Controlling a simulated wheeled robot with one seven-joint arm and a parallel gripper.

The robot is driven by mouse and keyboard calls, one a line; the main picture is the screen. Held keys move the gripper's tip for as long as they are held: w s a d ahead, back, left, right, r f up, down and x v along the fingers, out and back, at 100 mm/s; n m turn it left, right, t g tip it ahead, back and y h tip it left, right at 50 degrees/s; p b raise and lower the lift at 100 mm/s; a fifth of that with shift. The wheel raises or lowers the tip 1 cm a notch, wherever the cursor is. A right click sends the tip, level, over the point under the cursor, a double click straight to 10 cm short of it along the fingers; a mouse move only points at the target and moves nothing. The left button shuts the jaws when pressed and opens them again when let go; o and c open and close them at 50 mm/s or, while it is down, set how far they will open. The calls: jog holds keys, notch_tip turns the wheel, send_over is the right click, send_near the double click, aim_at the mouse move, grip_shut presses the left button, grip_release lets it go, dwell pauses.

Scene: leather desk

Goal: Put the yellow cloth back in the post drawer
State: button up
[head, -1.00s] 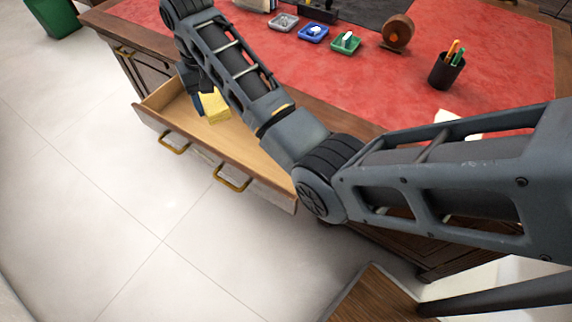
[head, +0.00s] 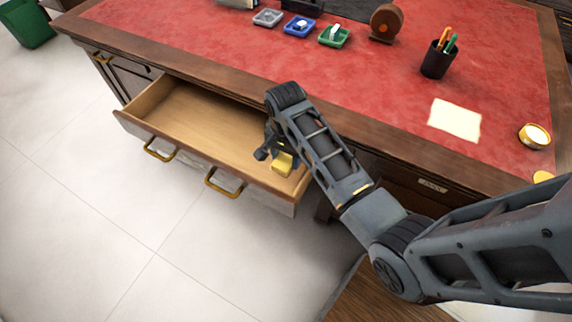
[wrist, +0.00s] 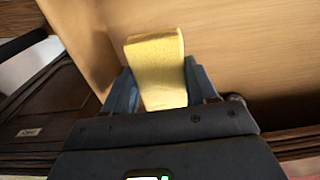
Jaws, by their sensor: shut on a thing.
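The yellow cloth (head: 282,164) is a small folded piece. My gripper (head: 273,155) is shut on it, over the right end of the open drawer (head: 190,120). The cloth also shows in the wrist view (wrist: 158,70), between my fingers, with the wooden drawer floor behind it. I cannot tell whether the cloth touches the floor. The drawer is pulled out from the desk front, has two brass handles and looks otherwise empty. My arm hides part of its right back corner.
The red desk top (head: 330,90) holds small trays (head: 302,26), a brown round dispenser (head: 386,22), a pen cup (head: 438,58), a paper sheet (head: 455,119) and a gold-rimmed round item (head: 534,135). A green bin (head: 27,24) stands at far left. The left part of the drawer is free.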

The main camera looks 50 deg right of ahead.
aim_at(286, 165)
jog(key=shift+f, duration=2.2)
jog(key=shift+f, duration=0.15)
jog(key=o, duration=1.3)
notch_tip(286, 165, up, 12)
jog(key=shift+a+r, duration=0.1)
jog(key=shift+r, duration=0.05)
